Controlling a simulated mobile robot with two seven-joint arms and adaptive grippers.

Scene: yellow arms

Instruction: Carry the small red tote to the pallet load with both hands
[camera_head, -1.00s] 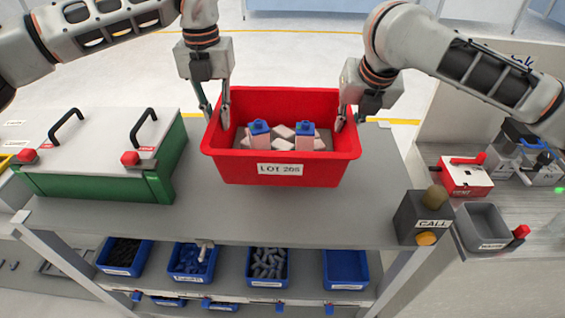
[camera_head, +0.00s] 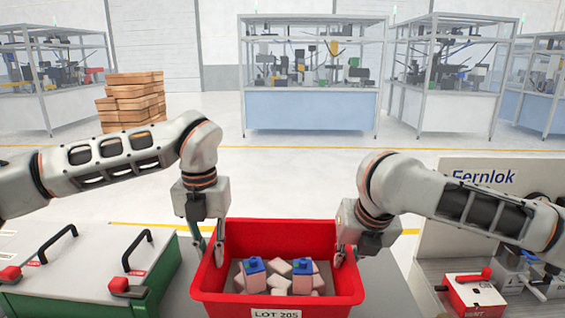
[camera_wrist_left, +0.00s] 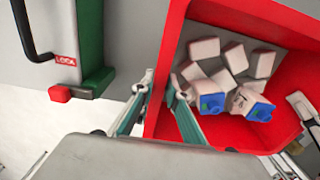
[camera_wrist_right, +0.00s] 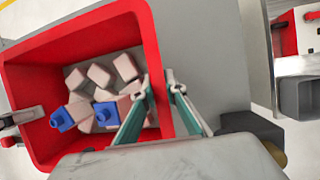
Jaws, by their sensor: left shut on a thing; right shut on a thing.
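The small red tote (camera_head: 279,237) is at the bottom centre of the head view, with a "LOT 205" label on its front. It holds several pale pinkish blocks and two pieces with blue tops. My left gripper (camera_head: 209,250) is shut on the tote's left wall, one finger inside and one outside, as the left wrist view (camera_wrist_left: 161,88) shows. My right gripper (camera_head: 346,254) is shut on the right wall the same way, seen in the right wrist view (camera_wrist_right: 159,88). I cannot tell whether the tote touches the bench. A stack of brown boxes (camera_head: 132,102), perhaps the pallet load, stands far back left.
A green case with a grey lid (camera_head: 85,265) stands left of the tote. A red device (camera_head: 474,291) and a "Fernlok" panel (camera_head: 485,178) are at the right. Glazed machine cells (camera_head: 312,110) line the back. Open floor with yellow lines lies between.

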